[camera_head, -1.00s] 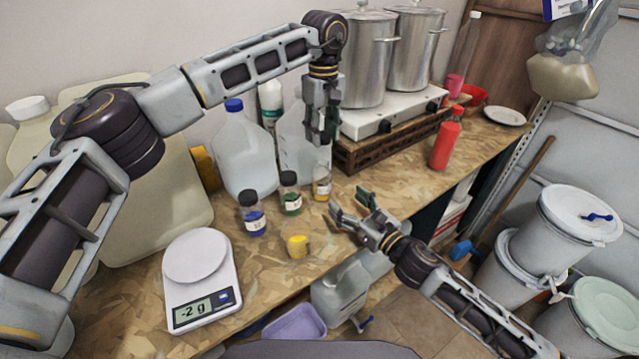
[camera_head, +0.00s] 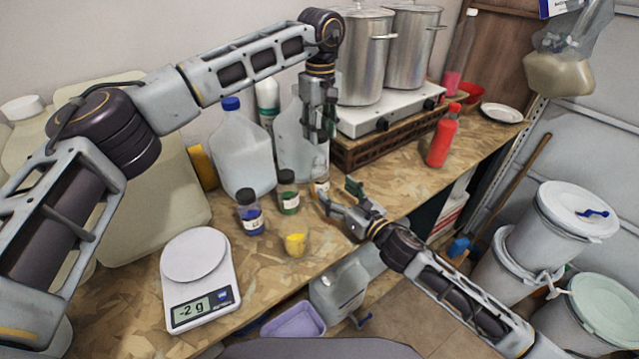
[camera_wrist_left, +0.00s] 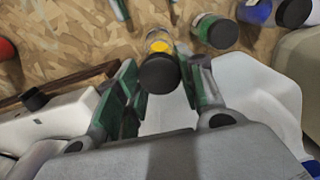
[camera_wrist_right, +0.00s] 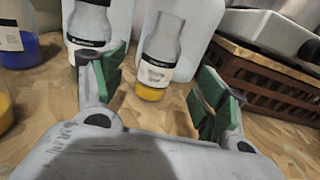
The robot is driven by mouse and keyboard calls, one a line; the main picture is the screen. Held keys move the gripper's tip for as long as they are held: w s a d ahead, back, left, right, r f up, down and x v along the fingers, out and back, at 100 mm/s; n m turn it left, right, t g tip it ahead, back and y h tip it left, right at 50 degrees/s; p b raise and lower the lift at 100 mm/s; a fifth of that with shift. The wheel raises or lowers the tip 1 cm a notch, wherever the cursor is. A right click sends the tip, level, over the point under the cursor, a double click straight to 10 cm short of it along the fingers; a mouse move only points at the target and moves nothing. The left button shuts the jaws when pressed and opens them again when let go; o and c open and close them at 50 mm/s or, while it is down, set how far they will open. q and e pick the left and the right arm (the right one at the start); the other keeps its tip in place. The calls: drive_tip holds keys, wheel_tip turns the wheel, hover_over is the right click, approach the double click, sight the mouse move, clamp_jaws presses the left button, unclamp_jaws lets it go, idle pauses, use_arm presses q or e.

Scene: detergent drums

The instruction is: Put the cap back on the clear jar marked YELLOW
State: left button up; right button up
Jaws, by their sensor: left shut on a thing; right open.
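The clear jar (camera_head: 321,187) with yellow contents stands upright on the bench; its label is too small to read. In the right wrist view the jar (camera_wrist_right: 155,62) has a bare glass neck at the frame's top. My left gripper (camera_head: 320,135) is above the jar, pointing down and shut on a black cap (camera_wrist_left: 159,74). In the left wrist view the cap covers part of the jar below; I cannot tell the gap between them. My right gripper (camera_head: 338,196) is open beside the jar, which appears between its fingers in the right wrist view.
Capped jars with green (camera_head: 288,196) and blue (camera_head: 250,217) contents stand left of the yellow jar. Large jugs (camera_head: 243,150) and a hotplate (camera_head: 390,115) with pots are behind. A scale (camera_head: 200,285) is front left.

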sight(325, 182)
drive_tip(key=shift+x, duration=4.15)
drive_tip(key=c, duration=1.6)
use_arm(q)
drive_tip(key=shift+f, duration=2.5)
use_arm(e)
drive_tip(key=shift+o, duration=0.2)
use_arm(q)
drive_tip(key=shift+f, duration=0.1)
drive_tip(key=shift+f, duration=0.8)
drive_tip(key=shift+f, duration=0.55)
use_arm(e)
clamp_jaws()
